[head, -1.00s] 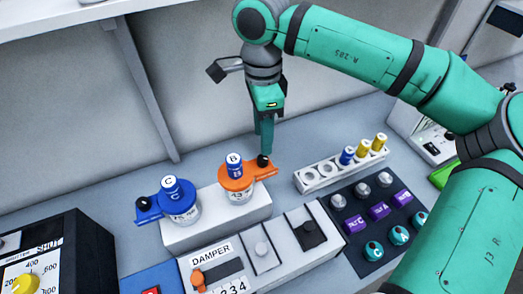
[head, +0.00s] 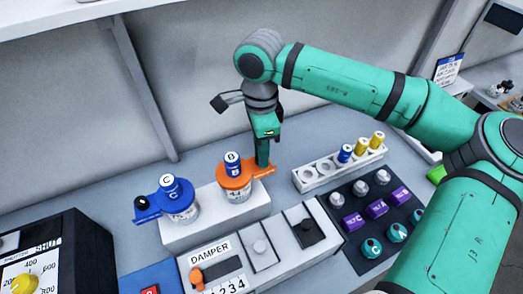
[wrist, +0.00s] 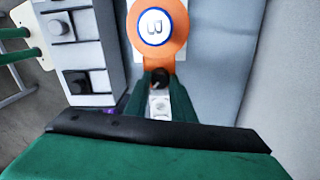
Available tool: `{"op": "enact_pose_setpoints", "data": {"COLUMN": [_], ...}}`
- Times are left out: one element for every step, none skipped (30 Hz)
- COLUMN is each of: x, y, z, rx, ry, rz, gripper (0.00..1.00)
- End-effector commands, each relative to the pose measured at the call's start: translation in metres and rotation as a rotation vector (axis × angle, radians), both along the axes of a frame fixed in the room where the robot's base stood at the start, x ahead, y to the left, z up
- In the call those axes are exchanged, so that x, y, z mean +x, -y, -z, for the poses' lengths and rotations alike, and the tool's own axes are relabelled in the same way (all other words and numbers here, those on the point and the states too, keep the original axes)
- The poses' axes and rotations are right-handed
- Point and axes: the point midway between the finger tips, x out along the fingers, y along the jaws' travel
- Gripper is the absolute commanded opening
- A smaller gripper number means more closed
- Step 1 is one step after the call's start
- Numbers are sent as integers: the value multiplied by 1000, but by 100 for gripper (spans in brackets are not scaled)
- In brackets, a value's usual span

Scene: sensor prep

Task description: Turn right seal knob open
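The right seal has an orange collar (head: 234,178) on a clear jar, with a blue cap marked B (head: 232,160); collar and cap also show in the wrist view (wrist: 153,62) (wrist: 154,27). Its black knob (wrist: 160,77) sits on the collar's arm. In the head view my gripper (head: 263,162) points down over this arm and hides the knob. In the wrist view my gripper (wrist: 160,92) has its green fingers apart, one on each side of the knob. I cannot tell whether they touch it.
A blue-collared jar marked C (head: 178,207) stands left on the same white block (head: 215,222). A DAMPER panel (head: 225,262) lies in front. A white rack (head: 318,180) with several vials and a dark knob panel (head: 362,255) lie right. The wall is close behind.

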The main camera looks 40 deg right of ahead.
Motion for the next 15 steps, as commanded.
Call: {"op": "enact_pose_setpoints", "data": {"x": [-1,-1,-1,-1,-1,-1,-1,-1,-1,-1,-1,-1,-1,-1,-1], "y": [0,0,0,0,0,0,0,0,0,0,0,0,0,0,-1], "z": [0,0,0,0,0,0,0,0,0,0,0,0,0,0,0], "rx": [1,1,0,0,0,1,1,1,1,0,1,0,1,1,1], "ry": [-2,-2,-2,-3,-3,-3,-3,-3,-3,-3,-3,-3,-3,-3,-2], "rz": [0,0,0,0,2,5,8,13,21,29,38,54,67,82,105], "gripper": [0,0,0,0,0,0,0,0,0,0,0,0,0,0,0]}}
